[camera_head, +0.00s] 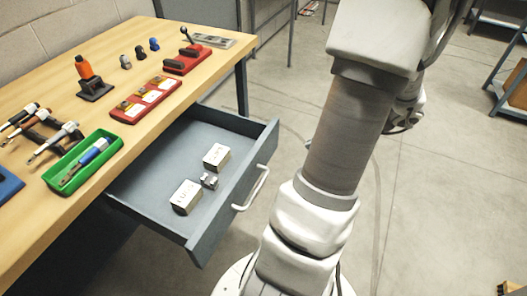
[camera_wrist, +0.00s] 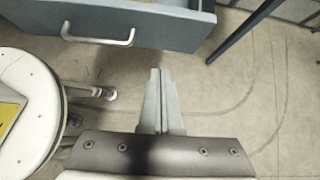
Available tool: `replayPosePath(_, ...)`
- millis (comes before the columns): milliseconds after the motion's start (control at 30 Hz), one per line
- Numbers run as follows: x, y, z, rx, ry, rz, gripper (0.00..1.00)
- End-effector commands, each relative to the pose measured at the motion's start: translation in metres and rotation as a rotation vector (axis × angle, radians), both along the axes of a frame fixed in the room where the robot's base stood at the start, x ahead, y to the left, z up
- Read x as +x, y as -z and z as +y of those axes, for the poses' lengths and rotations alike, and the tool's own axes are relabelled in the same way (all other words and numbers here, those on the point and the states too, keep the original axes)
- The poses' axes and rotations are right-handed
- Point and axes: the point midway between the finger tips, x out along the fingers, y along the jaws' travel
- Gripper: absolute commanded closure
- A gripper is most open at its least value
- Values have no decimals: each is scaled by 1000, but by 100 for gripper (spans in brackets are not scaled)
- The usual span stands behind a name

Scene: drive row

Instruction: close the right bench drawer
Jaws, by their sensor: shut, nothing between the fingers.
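The grey right bench drawer (camera_head: 262,158) is pulled well out from under the wooden bench. Its bar handle (camera_head: 252,188) is on the front panel. Two pale metal blocks and a small metal part lie inside. In the wrist view the drawer front (camera_wrist: 180,32) crosses the top, with the handle (camera_wrist: 98,38) left of centre. My gripper (camera_wrist: 160,72) is shut and empty, in front of the drawer and apart from it, its fingertips pointing toward the front panel right of the handle.
The bench top (camera_head: 75,207) holds a green tray (camera_head: 66,186), screwdrivers, a red tray (camera_head: 146,100) and other small tools. A dark bench leg (camera_wrist: 245,30) stands right of the drawer. My round base shows at left in the wrist view. Floor around is clear.

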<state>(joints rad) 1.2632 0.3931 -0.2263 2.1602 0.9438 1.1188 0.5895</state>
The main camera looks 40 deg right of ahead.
Motion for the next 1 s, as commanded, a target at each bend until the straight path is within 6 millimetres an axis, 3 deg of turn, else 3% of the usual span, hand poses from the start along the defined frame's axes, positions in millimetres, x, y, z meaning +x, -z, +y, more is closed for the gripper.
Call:
replayPosePath(100,-8,10,-5,24,47,-7,100)
replayPosePath(267,0,20,-3,27,49,-9,100)
replayPosePath(700,59,85,20,28,47,-8,100)
replayPosePath(1000,93,80,31,25,47,-8,100)
